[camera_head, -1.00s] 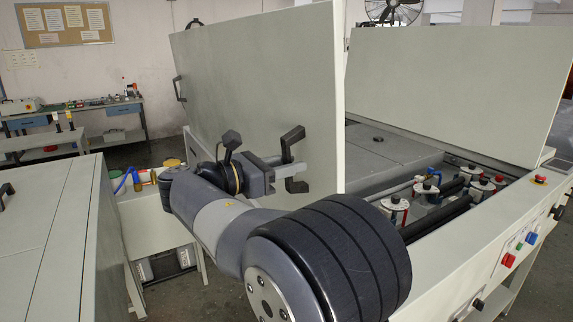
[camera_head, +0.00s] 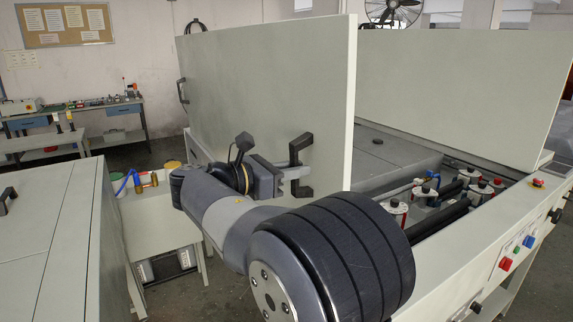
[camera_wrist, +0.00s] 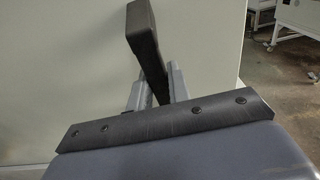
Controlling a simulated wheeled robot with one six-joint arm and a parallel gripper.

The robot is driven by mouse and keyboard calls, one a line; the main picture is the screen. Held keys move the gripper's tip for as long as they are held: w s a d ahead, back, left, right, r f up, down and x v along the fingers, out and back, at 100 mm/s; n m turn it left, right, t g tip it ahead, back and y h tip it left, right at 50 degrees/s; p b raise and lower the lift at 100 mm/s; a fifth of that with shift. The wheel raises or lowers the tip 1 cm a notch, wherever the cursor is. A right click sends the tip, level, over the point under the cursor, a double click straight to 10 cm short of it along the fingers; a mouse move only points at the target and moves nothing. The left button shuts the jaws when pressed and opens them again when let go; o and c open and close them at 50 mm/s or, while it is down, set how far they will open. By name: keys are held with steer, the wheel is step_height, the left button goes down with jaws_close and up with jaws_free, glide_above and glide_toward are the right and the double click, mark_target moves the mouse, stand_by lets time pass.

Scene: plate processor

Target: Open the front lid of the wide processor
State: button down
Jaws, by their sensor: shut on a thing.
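The front lid (camera_head: 265,85) of the wide processor is a large pale grey panel. It stands raised and tilted up in the head view, and its surface fills much of the wrist view (camera_wrist: 60,60). A black handle (camera_head: 300,160) is on its right part, and a second black handle (camera_head: 182,90) is at its left edge. My gripper (camera_head: 290,174) is at the right handle, shut on it. In the wrist view, the dark handle (camera_wrist: 145,40) rises from between the fingers (camera_wrist: 158,85). The fingertips' exact contact is partly hidden.
A second raised lid (camera_head: 455,90) stands behind at the right. Rollers and white-capped parts (camera_head: 395,207) lie exposed in the open machine. A control panel with buttons (camera_head: 506,262) is at the right front. Another grey machine (camera_head: 55,230) stands at the left, with a low side table (camera_head: 160,200) between.

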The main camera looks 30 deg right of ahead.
mark_target(311, 162)
steer(key=d+p, duration=0.1)
steer(key=d+r+y+p, duration=0.1)
steer(key=d+p, duration=0.1)
steer(key=shift+r, duration=0.15)
steer(key=shift+d+y+p, duration=0.3)
steer(key=shift+d, duration=0.35)
steer(key=shift+f, duration=0.2)
steer(key=c, duration=1.6)
jaws_free()
steer(key=shift+d, duration=0.1)
steer(key=shift+o, duration=1.4)
steer(key=shift+f, duration=0.1)
steer(key=shift+a, duration=0.25)
steer(key=b+v, duration=0.1)
steer(key=v, duration=0.9)
steer(key=shift+a+b, duration=0.3)
steer(key=shift+b, duration=0.05)
